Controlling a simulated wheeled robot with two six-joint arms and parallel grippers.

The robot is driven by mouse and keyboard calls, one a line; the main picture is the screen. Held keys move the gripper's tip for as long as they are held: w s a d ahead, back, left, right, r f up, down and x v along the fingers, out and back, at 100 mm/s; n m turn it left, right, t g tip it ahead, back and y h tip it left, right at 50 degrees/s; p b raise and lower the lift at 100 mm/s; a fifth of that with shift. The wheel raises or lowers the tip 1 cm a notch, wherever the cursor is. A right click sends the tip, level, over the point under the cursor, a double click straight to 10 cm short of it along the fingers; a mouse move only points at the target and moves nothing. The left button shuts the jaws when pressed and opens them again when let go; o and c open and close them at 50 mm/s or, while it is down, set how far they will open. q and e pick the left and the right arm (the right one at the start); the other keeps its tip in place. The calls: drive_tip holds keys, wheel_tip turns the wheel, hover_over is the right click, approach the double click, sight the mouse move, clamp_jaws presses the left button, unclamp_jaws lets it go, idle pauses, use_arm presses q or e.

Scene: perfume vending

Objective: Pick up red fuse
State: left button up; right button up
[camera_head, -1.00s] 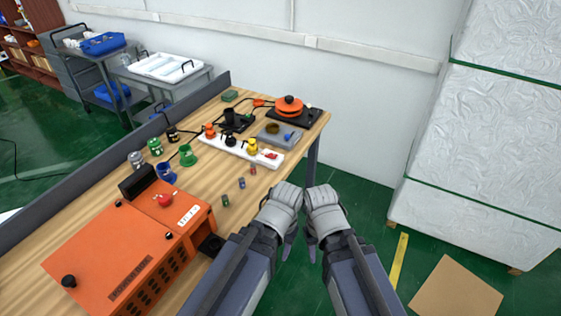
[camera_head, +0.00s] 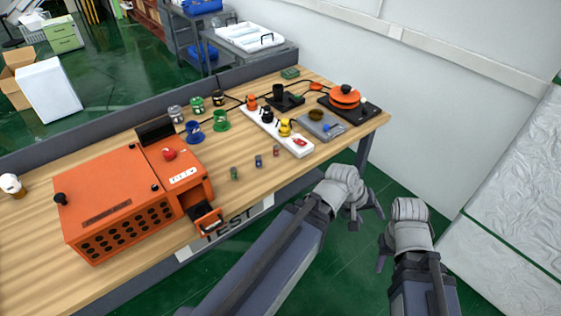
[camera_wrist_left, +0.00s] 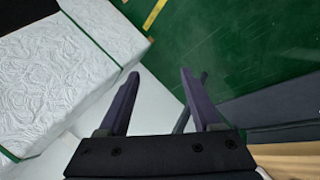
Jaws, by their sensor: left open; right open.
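A small red fuse (camera_head: 276,151) stands on the wooden table (camera_head: 330,152) near its front edge, in the head view. A blue fuse (camera_head: 258,161) and a green fuse (camera_head: 234,173) stand in a row to its left. My left gripper (camera_head: 364,213) is open and empty, off the table's front edge, to the right of and below the red fuse. In the left wrist view its two fingers (camera_wrist_left: 160,74) are spread with nothing between them; no fuse shows there. My right gripper (camera_head: 385,255) is open, lower and farther right, away from the table.
A white power strip (camera_head: 297,147) with several plugs lies behind the fuses. A black stove with an orange pot (camera_head: 344,97) stands at the right end.

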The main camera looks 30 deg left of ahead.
sight(276, 149)
use_arm(q)
drive_tip(key=w+a+r+n+t+b, duration=0.2)
drive_tip(key=w+a+n+t+b, duration=0.75)
drive_tip(key=w+a+n, duration=0.5)
drive_tip(key=s+a+n+t+y+b, duration=0.2)
drive_tip(key=a+n+y, duration=0.4)
drive_tip(key=a+n, duration=0.55)
drive_tip(key=s+a+n+t+y+b, duration=0.1)
drive_tip(key=a+n+y+b, duration=0.3)
drive_tip(key=a+n, duration=0.7)
drive_tip(key=shift+m+y, duration=0.5)
drive_tip(key=shift+m, duration=0.2)
drive_tip(key=f+b, duration=0.2)
drive_tip(key=f, duration=0.1)
drive_tip(key=f+b, duration=0.2)
drive_tip(key=a+f+b, duration=0.1)
drive_tip(key=f+b, duration=0.2)
drive_tip(key=shift+s+f, duration=0.15)
drive_tip(key=shift+f, duration=0.15)
drive_tip(key=shift+w+a+r, duration=0.15)
drive_tip(key=shift+w+a, duration=0.05)
drive_tip(key=shift+w, duration=0.3)
drive_tip(key=shift+w+a+r, duration=0.15)
drive_tip(key=shift+w, duration=0.35)
drive_tip(key=shift+w+a+f, duration=0.1)
drive_tip(key=shift+w+a, duration=0.05)
drive_tip(key=shift+w, duration=0.15)
use_arm(e)
wheel_tip(276, 149, down, 25)
